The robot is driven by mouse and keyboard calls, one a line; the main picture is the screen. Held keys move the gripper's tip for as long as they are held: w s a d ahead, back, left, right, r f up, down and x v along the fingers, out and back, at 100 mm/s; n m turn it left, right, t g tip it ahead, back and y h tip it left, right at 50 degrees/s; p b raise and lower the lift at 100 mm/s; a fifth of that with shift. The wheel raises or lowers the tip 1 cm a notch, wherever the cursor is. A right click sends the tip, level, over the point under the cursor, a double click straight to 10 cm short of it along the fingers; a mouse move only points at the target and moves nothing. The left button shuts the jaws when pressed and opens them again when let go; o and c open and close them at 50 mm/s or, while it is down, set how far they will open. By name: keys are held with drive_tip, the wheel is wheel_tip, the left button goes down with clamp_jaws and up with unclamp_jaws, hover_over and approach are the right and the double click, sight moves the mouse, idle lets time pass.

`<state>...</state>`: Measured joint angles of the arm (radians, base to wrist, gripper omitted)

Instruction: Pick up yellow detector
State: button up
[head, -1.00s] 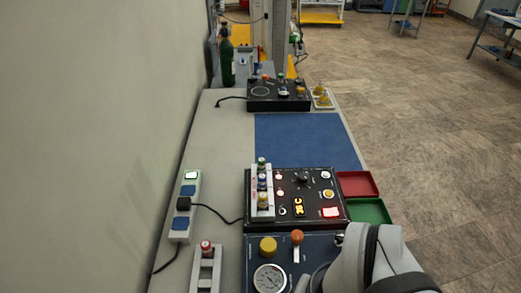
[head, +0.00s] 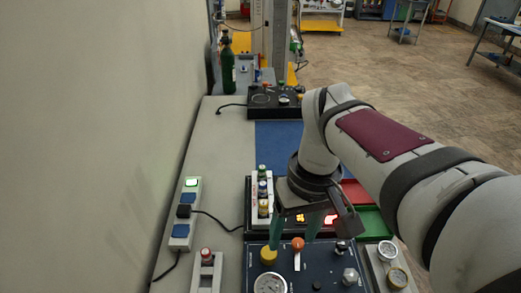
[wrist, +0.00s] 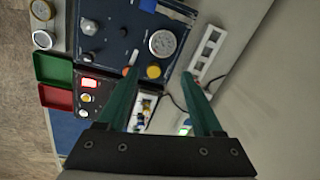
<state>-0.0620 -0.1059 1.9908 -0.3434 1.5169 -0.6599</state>
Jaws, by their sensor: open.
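The yellow detector (head: 263,207) is a small upright cylinder at the near end of a white rack (head: 254,215), with a blue and a green-topped one behind it. The rack stands on the left of a black control panel and also shows between my fingers in the wrist view (wrist: 136,121), where its detectors are small and partly hard to tell apart. My gripper (head: 293,235) has two green fingers, spread apart and empty. It hangs over the near panels, right of and nearer than the yellow detector. In the wrist view my gripper's fingertips (wrist: 160,73) lie over the blue panel's edge.
A blue panel (head: 325,270) carries a yellow knob (head: 268,255), an orange-topped lever (head: 298,244) and a gauge (head: 270,283). A white holder with a red-capped piece (head: 206,255) stands left. Red and green trays (head: 372,222) lie right. A power strip (head: 181,232) lies left.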

drive_tip(key=w+a+n, duration=0.1)
drive_tip(key=w+n, duration=0.4)
drive_tip(key=w, duration=0.3)
drive_tip(key=n+h, duration=0.1)
drive_tip(key=n, duration=0.6)
hover_over(264, 203)
drive_tip(key=f, duration=0.2)
wheel_tip(264, 203, down, 15)
drive_tip(key=shift+f, duration=0.2)
clamp_jaws()
